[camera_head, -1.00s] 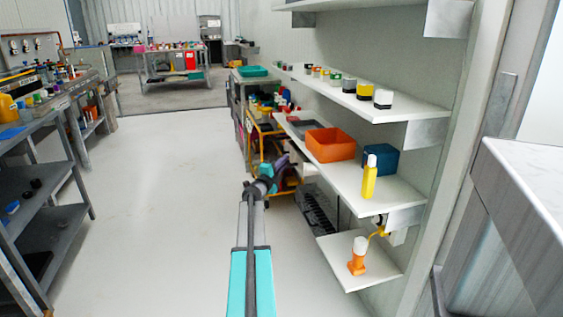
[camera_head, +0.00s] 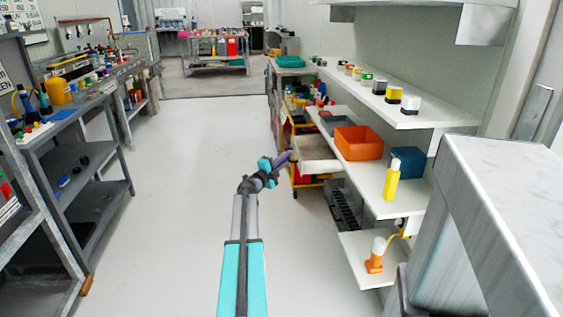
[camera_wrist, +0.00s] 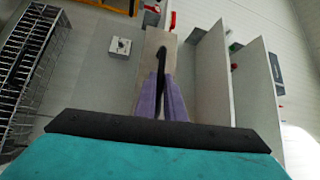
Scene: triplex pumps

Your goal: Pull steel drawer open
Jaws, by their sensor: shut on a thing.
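The steel drawer (camera_head: 318,167) is a pale grey box that sticks out to the left from the shelf unit in the head view. It is at least partly open. In the wrist view its front (camera_wrist: 164,38) is a narrow grey-beige panel with a dark handle (camera_wrist: 161,62). My gripper (camera_head: 291,156) is at the drawer's left end in the head view. In the wrist view the purple fingers of my gripper (camera_wrist: 162,85) are shut around the dark handle. The handle's lower part is hidden between the fingers.
White shelves (camera_head: 385,190) on the right hold an orange bin (camera_head: 359,143), a blue box (camera_head: 407,162) and a yellow bottle (camera_head: 392,180). A grey counter (camera_head: 500,180) stands close at right. Grey workbenches (camera_head: 95,150) line the left. The floor between is clear.

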